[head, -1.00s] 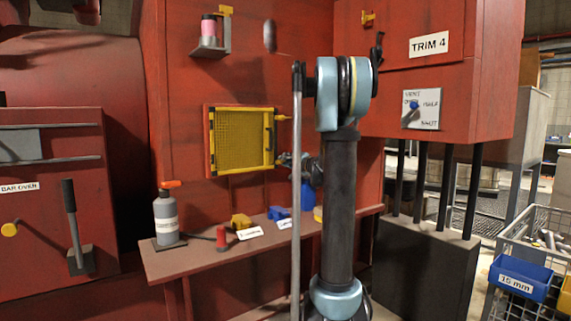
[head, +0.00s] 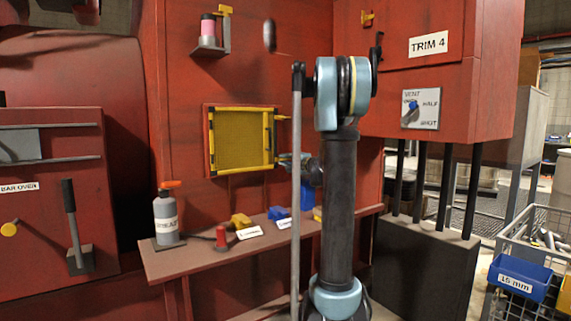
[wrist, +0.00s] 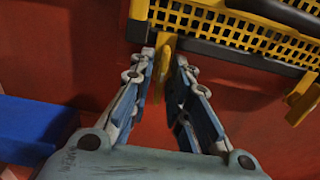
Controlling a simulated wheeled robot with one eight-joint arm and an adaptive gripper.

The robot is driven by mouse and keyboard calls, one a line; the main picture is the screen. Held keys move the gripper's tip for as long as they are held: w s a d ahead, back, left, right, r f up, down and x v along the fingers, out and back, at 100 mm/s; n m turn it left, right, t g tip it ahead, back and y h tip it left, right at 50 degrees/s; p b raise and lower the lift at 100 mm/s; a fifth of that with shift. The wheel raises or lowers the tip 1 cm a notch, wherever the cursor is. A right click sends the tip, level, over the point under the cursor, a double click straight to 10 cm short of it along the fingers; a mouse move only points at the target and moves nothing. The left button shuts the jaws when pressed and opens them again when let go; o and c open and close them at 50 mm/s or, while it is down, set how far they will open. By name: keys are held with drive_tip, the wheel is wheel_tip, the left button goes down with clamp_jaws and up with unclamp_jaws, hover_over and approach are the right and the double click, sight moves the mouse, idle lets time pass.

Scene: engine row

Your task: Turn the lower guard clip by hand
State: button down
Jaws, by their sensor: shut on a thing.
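The guard (head: 244,138) is a yellow mesh panel in a yellow frame on the red machine wall, left of my arm in the head view. Its mesh and dark edge show at the top of the wrist view (wrist: 225,30). The lower guard clip (wrist: 171,84) is a narrow yellow tab just off that edge. My gripper (wrist: 167,62) is around the tab, shut on it, with one finger on each side. A second yellow clip (wrist: 304,98) shows at the right of the wrist view. In the head view my gripper (head: 284,161) is small and partly hidden by my arm.
A shelf (head: 190,262) below the guard holds a grey bottle (head: 165,217), a red knobbed part (head: 221,238), a yellow block (head: 240,220) and a blue block (head: 279,212). A grey pole stands beside my arm.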

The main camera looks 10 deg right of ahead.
drive_tip(key=shift+d+f, duration=0.1)
drive_tip(key=c, duration=1.8)
unclamp_jaws()
drive_tip(key=v, duration=1.1)
drive_tip(key=shift+s+d+f, duration=0.1)
drive_tip(key=shift+s+d, duration=0.15)
drive_tip(key=shift+s, duration=0.1)
